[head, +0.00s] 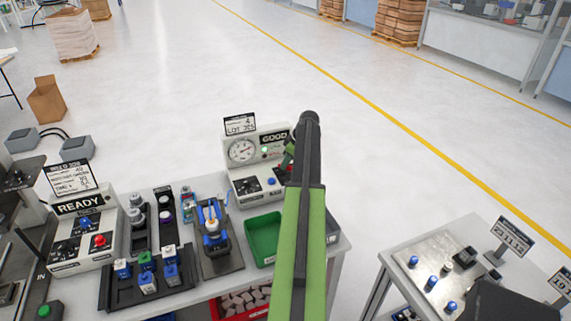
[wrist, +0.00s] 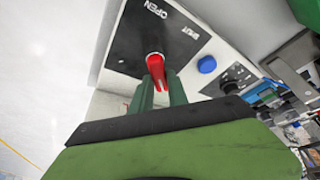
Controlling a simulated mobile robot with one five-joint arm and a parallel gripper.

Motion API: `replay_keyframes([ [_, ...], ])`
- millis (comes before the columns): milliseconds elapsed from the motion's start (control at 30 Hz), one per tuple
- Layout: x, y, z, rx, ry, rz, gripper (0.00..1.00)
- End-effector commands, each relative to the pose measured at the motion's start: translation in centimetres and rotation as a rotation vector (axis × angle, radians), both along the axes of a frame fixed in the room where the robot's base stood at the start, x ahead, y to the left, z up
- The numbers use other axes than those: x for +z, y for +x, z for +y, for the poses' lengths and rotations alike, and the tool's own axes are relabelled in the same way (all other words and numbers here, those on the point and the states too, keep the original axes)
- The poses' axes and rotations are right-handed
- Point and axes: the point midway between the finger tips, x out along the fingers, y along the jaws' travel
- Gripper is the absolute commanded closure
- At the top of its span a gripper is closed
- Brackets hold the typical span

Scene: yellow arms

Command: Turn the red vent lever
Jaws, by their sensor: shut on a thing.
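The red vent lever (wrist: 155,66) is on the dark panel of a white box, below the labels OPEN and SHUT in the wrist view. It points down in that picture, toward my gripper. My gripper (wrist: 160,88) has its green fingers shut on the lever, one on each side of its lower part. In the head view the gauge unit (head: 241,170) stands at the back of the table with a sign reading GOOD. My green and black arm reaches up to its right side and hides much of the lever there.
A green bin (head: 263,238), a fixture with a blue clamp (head: 213,232) and a black tray of blocks (head: 150,276) are on the table. A second table (head: 480,275) stands at the right.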

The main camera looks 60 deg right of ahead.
Motion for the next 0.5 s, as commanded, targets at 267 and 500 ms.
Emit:
replay_keyframes([
  [267,-0.02,-0.04,-0.09,-0.128,0.001,0.001,1.0],
  [500,-0.03,-0.08,-0.34,-0.339,0.001,0.002,1.0],
])
